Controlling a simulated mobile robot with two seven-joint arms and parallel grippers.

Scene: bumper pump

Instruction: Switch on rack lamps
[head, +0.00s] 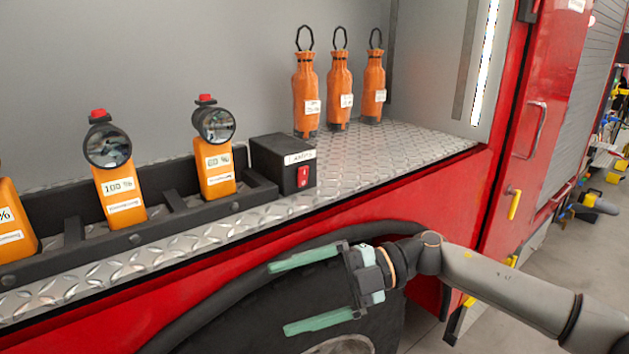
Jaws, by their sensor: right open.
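Two orange rack lamps with round black heads and red buttons on top stand in a black rack (150,222). The left one (122,195) is labelled 100 %. The right one (217,168) has a label I cannot read surely. A third orange lamp (12,225) is cut off at the left edge and its head is out of view. Both visible lenses look dark. My right gripper (295,295) is open and empty, its green fingers pointing left, in front of the truck's wheel and below the shelf edge. My left gripper is not in view.
A black box (285,162) with a red switch (303,176) stands at the rack's right end. Three orange bags (339,90) with black loops stand at the back of the tread-plate shelf (395,150). The shelf's red front edge lies above my right gripper.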

